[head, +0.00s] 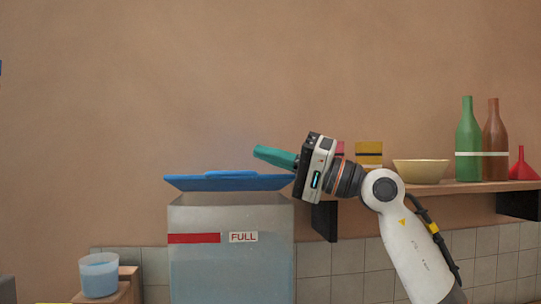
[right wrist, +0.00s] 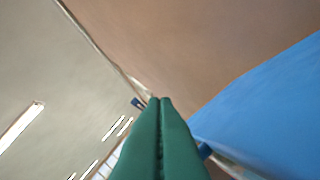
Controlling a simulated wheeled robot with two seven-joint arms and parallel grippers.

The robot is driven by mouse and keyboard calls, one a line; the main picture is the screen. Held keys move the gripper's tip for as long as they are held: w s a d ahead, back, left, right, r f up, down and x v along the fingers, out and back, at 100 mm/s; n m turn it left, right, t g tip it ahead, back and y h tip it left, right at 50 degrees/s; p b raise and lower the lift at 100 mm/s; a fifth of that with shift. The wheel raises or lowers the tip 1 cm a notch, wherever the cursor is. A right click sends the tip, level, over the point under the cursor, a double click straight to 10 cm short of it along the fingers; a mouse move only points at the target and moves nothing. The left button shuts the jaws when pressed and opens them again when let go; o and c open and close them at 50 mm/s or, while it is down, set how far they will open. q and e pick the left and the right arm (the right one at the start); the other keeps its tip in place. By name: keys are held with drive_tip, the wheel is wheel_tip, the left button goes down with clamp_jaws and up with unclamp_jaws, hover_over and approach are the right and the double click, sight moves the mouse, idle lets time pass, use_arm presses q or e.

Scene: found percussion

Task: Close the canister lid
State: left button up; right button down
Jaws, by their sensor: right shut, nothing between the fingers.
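The canister (head: 230,270) is a tall translucent grey box with a red band and a "FULL" label. Its blue lid (head: 225,183) lies across the top in the head view, slightly raised above the rim, with a narrow gap. The lid also fills the right side of the right wrist view (right wrist: 275,105). My right gripper (head: 258,152) has green fingers, shut and empty, just above the lid and pointing left. Its closed fingertips show in the right wrist view (right wrist: 160,99). I cannot tell whether they touch the lid. My left gripper is not in view.
A wall shelf (head: 450,188) at the right holds a tan bowl (head: 421,171), a green bottle (head: 468,140), a brown bottle (head: 494,142) and a red funnel (head: 522,166). A cup of bluish liquid (head: 99,275) stands at lower left. Space above the lid's left half is clear.

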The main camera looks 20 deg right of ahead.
wheel_tip(320, 180, up, 10)
drive_tip(key=p, duration=0.1)
idle(0.4)
